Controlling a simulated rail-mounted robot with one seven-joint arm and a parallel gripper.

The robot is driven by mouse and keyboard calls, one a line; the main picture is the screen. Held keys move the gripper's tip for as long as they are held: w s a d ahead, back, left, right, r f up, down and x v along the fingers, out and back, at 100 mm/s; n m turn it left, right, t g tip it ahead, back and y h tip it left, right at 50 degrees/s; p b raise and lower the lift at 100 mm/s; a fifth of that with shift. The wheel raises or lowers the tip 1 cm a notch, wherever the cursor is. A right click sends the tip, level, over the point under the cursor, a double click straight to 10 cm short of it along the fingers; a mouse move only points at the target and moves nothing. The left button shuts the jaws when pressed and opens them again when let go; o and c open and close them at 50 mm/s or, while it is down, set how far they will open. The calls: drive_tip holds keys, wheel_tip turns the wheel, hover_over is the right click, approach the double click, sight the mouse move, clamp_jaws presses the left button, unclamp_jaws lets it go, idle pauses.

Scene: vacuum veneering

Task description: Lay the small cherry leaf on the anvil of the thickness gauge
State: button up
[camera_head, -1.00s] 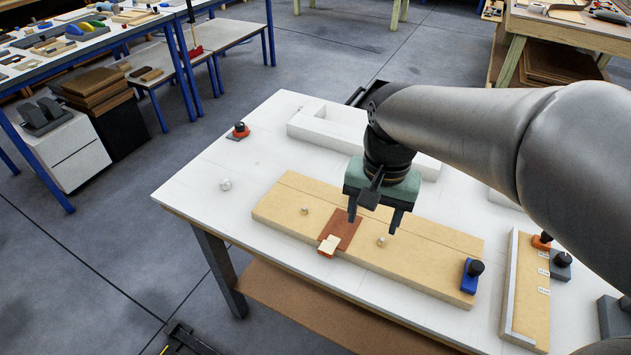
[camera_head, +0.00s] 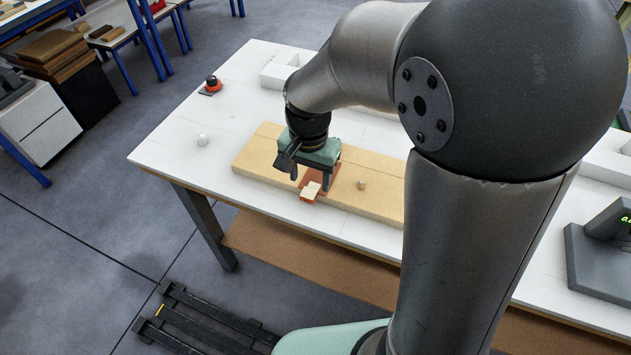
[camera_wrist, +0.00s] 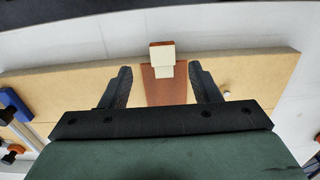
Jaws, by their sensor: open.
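A small reddish-brown sheet, which looks like the cherry leaf (camera_wrist: 167,92), lies on a long tan board. A cream block (camera_wrist: 161,57) sits over its outer end, with a reddish end beyond it. The leaf also shows in the head view (camera_head: 325,178), partly hidden by my gripper (camera_head: 308,172). In the wrist view my gripper (camera_wrist: 160,76) is open, one finger on each side of the leaf, nothing held. Whether the fingers touch the board is unclear. A grey device with a green display, apparently the thickness gauge (camera_head: 595,270), stands at the right edge, partly cut off. Its anvil cannot be made out.
The tan board (camera_head: 255,155) lies on a white table (camera_head: 165,150). A pale knob (camera_head: 361,185) stands on the board right of the leaf. A pale ball (camera_head: 201,140) and a red-and-black item (camera_head: 211,85) are on the table at left. Blue and orange clamps show in the wrist view (camera_wrist: 14,104).

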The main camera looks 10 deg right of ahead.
sight(308, 195)
drive_tip(key=f, duration=0.5)
drive_tip(key=shift+s+a, duration=0.1)
drive_tip(key=shift+a, duration=0.15)
drive_tip(key=c, duration=1.2)
drive_tip(key=shift+r, duration=0.15)
